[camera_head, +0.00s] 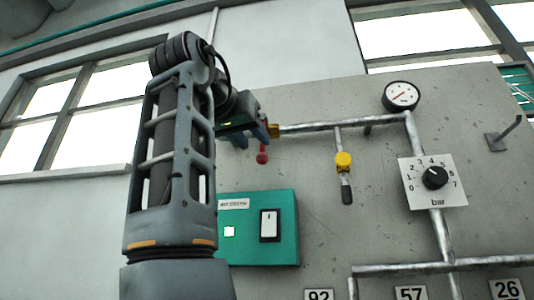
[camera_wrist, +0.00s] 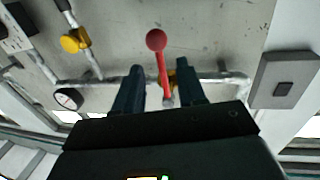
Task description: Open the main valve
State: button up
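A valve with a red lever and ball end (camera_head: 262,157) sits on the left end of the horizontal pipe, on a brass body (camera_head: 273,131). The lever hangs down across the pipe's line in the head view. In the wrist view, which looks upside down, the red lever (camera_wrist: 161,68) and its ball show clearly. No label naming the main valve is readable. My gripper (camera_head: 258,134) is at this valve. In the wrist view my gripper (camera_wrist: 160,67) has its two dark fingers apart, one on each side of the lever, with visible gaps. Contact does not show.
A pressure gauge (camera_head: 401,96), a bar dial (camera_head: 434,177) and a wall hook (camera_head: 504,135) are farther right. A green switch box (camera_head: 285,228) is below. A grey box (camera_wrist: 284,80) shows in the wrist view.

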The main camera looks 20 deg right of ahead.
aim_at(261, 149)
jog(key=p+x, duration=0.2)
jog(key=x, duration=0.5)
jog(key=shift+w+d, duration=0.2)
jog(key=shift+d, duration=0.05)
jog(key=shift+c, duration=0.2)
grip_shut()
jog(key=shift+f, duration=0.1)
